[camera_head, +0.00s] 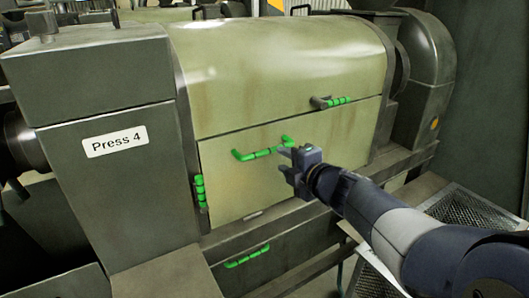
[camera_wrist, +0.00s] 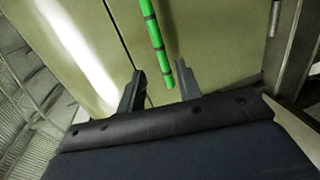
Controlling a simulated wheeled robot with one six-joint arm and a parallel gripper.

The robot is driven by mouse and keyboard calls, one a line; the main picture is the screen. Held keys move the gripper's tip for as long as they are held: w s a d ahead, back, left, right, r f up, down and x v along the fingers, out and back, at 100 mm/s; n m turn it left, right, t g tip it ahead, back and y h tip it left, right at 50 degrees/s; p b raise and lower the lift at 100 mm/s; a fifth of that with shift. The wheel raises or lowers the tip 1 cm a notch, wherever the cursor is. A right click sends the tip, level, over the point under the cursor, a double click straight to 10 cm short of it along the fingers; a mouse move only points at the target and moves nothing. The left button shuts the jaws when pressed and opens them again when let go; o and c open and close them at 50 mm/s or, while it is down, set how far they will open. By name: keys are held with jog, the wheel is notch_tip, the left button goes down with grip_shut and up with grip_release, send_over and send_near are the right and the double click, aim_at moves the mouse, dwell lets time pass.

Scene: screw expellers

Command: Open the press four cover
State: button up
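The press four cover is a worn, pale green-beige housing with a curved upper part (camera_head: 280,50) and a flat lower panel (camera_head: 300,140). The label "Press 4" (camera_head: 115,141) is on the dark block at its left. A green bar handle (camera_head: 262,151) sits on the lower panel. My gripper (camera_head: 288,160) is just right of and below this handle's right end. In the wrist view, my gripper (camera_wrist: 160,83) is open, with a green handle (camera_wrist: 157,40) running to a point between the two fingertips. I cannot tell whether they touch it.
A green-gripped latch (camera_head: 333,102) is above the panel, near the seam. Another green grip (camera_head: 200,192) is at the panel's left edge, and a green handle (camera_head: 247,256) is below. A metal grating (camera_head: 468,208) lies to the right. A dark round housing (camera_head: 428,50) stands behind.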

aim_at(268, 152)
jog(key=x, duration=0.9)
jog(key=shift+c, duration=0.3)
grip_shut()
